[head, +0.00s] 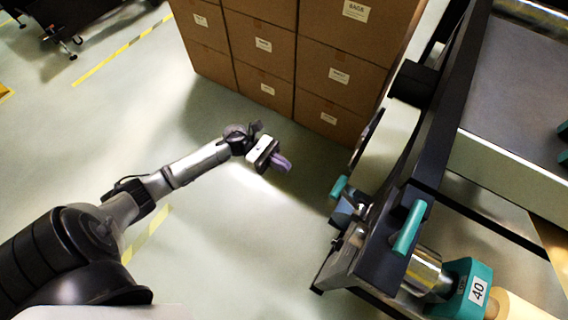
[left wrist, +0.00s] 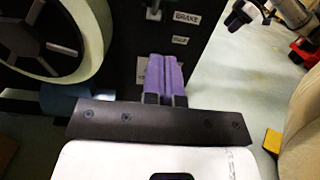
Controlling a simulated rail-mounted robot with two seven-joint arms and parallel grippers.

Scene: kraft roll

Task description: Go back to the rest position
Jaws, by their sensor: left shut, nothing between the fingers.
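My left gripper (head: 281,163) reaches in from the left in the head view, over open floor between the stacked boxes and the machine. Its purple fingers are shut together with nothing between them. The left wrist view shows the same closed fingers (left wrist: 164,78) in front of a dark panel with labels, one reading BRAKE (left wrist: 187,18). From these views I cannot tell how far the fingers are from the panel.
Brown cartons (head: 262,48) stand stacked at the top. The dark-framed machine (head: 385,245) with teal handles (head: 410,228) and a kraft roll (head: 515,305) fills the right. Floor (head: 225,260) at lower middle is clear.

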